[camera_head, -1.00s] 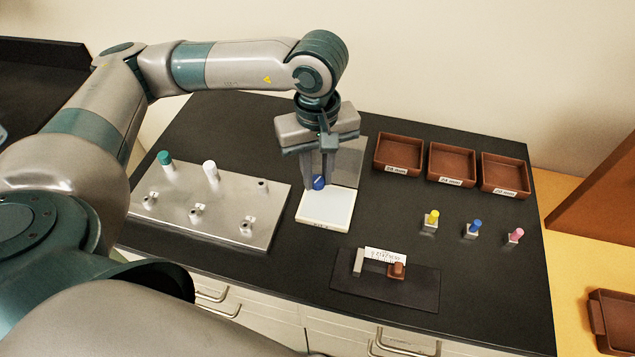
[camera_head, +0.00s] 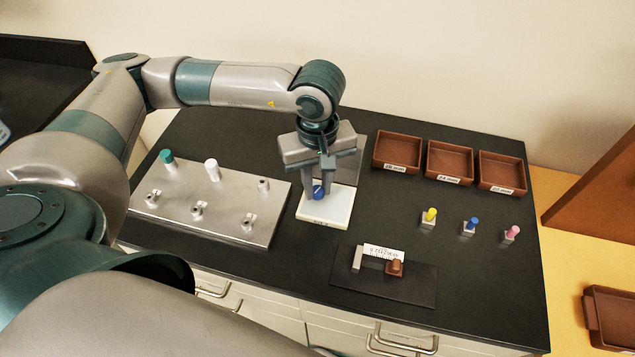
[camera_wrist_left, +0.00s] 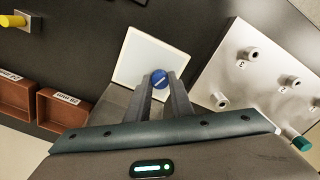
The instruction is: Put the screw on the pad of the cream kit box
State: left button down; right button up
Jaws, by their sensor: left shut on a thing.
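The screw (camera_head: 319,192) has a blue slotted head and stands between the fingertips of my left gripper (camera_head: 318,189). The gripper points down and is shut on it. The wrist view shows the blue head (camera_wrist_left: 160,78) between the two fingers. The cream kit box (camera_head: 340,213) lies on the dark bench with its pale pad facing up. The screw is over the back left part of the pad. The fingers hide the screw's lower end, so I cannot tell whether it touches the pad. My right gripper is not in view.
A metal plate (camera_head: 225,222) with green and white pegs and several posts stands left of the box. Three brown trays (camera_head: 397,153) are at the back right. Yellow, blue and pink-topped pieces (camera_head: 470,227) stand before them. A dark mat (camera_head: 420,292) with a caliper-like tool lies in front.

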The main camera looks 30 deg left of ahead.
aim_at(318, 189)
pick_arm(q)
jog(key=c, duration=1.6)
grip_release()
jog(key=shift+o, duration=0.2)
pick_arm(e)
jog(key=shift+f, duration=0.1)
pick_arm(q)
jog(key=shift+r, duration=0.1)
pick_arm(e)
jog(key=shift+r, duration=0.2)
